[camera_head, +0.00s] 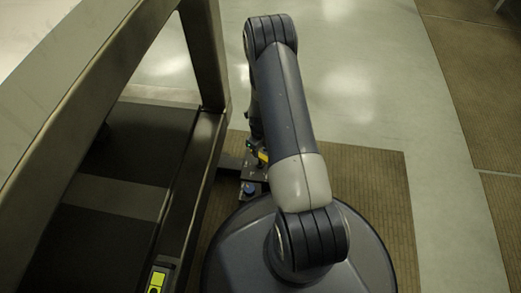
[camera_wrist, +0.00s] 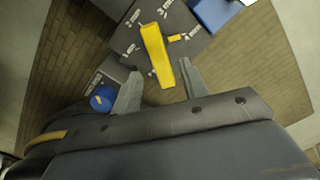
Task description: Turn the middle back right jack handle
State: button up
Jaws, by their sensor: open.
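A yellow jack handle (camera_wrist: 155,50) stands out from a dark plate (camera_wrist: 188,18) in the wrist view. My gripper (camera_wrist: 160,68) is open, and the handle's near end lies between its two fingertips in the picture. I cannot tell whether either finger touches it. In the head view a small part of the yellow handle (camera_head: 262,157) shows beside my arm, and my arm hides most of the plate and the gripper there.
A round blue knob (camera_wrist: 102,98) sits close to the left finger; a blue knob also shows in the head view (camera_head: 250,188). A blue block (camera_wrist: 214,12) is at the top. A dark metal frame (camera_head: 205,55) stands left of my arm. A brown mat (camera_head: 372,180) covers the floor.

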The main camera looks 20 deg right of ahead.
aim_at(260, 155)
notch_tip(260, 155, up, 7)
jog(key=p, duration=0.2)
dwell(0.3)
notch_tip(260, 155, down, 11)
jog(key=b, duration=0.4)
jog(key=shift+b, duration=0.3)
jog(key=shift+r, duration=0.1)
